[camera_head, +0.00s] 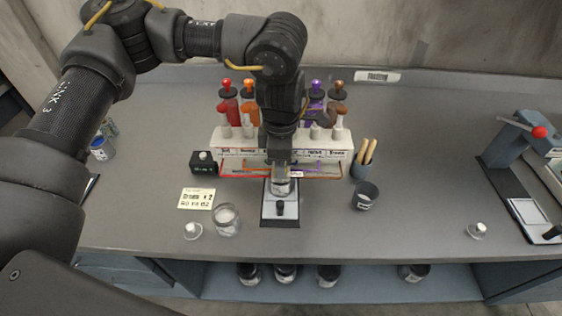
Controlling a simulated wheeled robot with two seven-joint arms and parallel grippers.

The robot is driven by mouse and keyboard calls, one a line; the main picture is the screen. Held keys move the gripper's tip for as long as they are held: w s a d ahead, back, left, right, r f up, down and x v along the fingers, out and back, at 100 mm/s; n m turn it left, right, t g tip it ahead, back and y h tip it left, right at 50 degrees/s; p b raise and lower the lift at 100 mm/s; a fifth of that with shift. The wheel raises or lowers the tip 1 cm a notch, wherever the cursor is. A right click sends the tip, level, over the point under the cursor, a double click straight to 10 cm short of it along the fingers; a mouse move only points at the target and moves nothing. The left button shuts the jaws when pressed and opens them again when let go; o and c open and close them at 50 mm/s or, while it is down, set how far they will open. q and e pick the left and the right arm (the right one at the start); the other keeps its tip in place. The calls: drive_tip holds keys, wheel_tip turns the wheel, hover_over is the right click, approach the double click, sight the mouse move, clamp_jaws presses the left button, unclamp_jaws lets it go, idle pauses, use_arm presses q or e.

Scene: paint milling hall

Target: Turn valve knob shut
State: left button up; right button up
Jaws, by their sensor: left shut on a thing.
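My left gripper (281,178) points down at the front of the pigment rack (230,147), over a small pale plate device (269,213). It is shut on a small pale, round-looking thing (282,188). Its fingers cover most of that thing, so I cannot tell whether it is a valve knob or a small cup. The rack is a white block with grey pegs (248,131) along its top, and red, orange, purple and brown bottles behind. My wrist and gripper hide the middle of the rack. My right gripper is not in view.
A clear jar (226,219) and a note card (196,198) lie left of the device. A dark cup (365,195) and a holder with wooden sticks (362,168) stand right. A red-balled lever device (520,133) is at far right. The counter (430,150) between is mostly clear.

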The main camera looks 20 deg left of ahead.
use_arm(q)
drive_tip(key=o, duration=1)
drive_tip(key=shift+r, duration=0.1)
wheel_tip(320, 180, up, 11)
drive_tip(key=shift+f+b, duration=0.15)
drive_tip(key=shift+b, duration=0.3)
